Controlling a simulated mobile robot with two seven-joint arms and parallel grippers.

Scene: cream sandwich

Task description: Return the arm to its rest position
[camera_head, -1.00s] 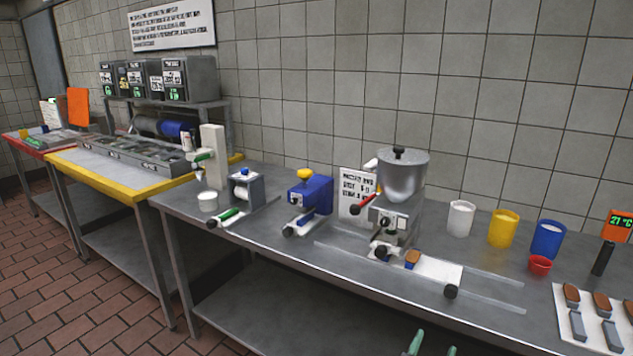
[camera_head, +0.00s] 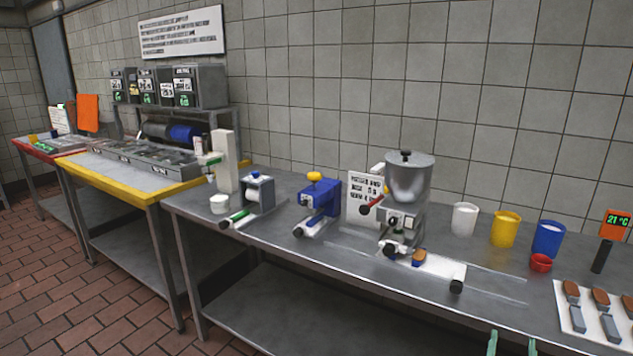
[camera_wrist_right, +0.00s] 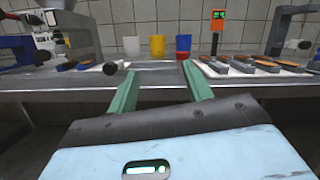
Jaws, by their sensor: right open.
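My right gripper (camera_head: 512,344) shows only as two green fingertips at the bottom edge of the head view, in front of the steel table. In the right wrist view its green fingers (camera_wrist_right: 160,90) are spread apart with nothing between them. They point toward the front edge of the steel table (camera_wrist_right: 150,82) and touch nothing that I can see. My left gripper is not in view.
The steel table (camera_head: 330,262) holds a metal hopper machine (camera_head: 408,180), a blue machine (camera_head: 322,196), white (camera_head: 464,220), yellow (camera_head: 505,230) and blue (camera_head: 548,240) cups, and brown-handled tools on a white mat (camera_head: 567,322). Open floor (camera_head: 110,300) lies at left.

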